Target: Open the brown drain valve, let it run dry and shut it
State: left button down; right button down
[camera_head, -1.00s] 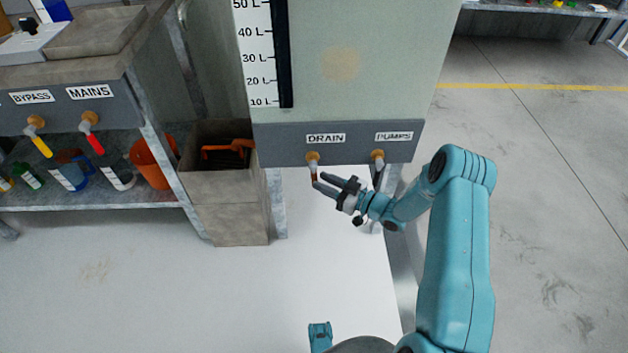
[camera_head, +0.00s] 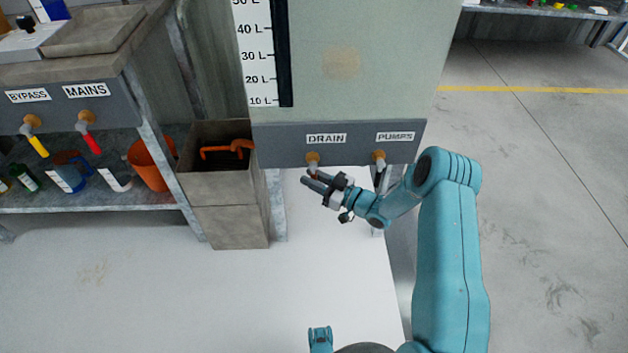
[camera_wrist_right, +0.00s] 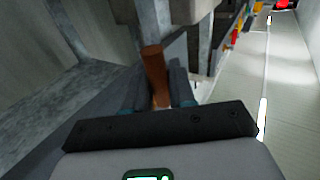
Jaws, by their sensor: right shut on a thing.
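The drain valve (camera_head: 312,158) is on the grey panel under the DRAIN label, below the tank gauge. Its brown handle (camera_wrist_right: 154,68) stands between the fingers in the right wrist view. My right gripper (camera_head: 312,182) is shut on the brown handle just below the valve body. In the head view the fingers hide most of the handle. The tank's gauge (camera_head: 268,50) shows a dark column reaching down to about the 10 L mark. My left gripper cannot be made out; only a small teal part shows at the bottom edge.
The PUMPS valve (camera_head: 378,158) is close to the right of the drain valve. A bench on the left has a yellow BYPASS handle (camera_head: 38,146) and a red MAINS handle (camera_head: 92,143). A bin (camera_head: 228,186) with an orange object stands left of the tank. Open floor lies right.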

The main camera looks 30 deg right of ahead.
jog(key=shift+a+f, duration=0.1)
jog(key=shift+f, duration=0.05)
jog(key=shift+t, duration=0.3)
jog(key=c, duration=1.3)
grip_release()
pick_arm(q)
jog(key=shift+w+a+f, duration=0.1)
jog(key=shift+f, duration=0.25)
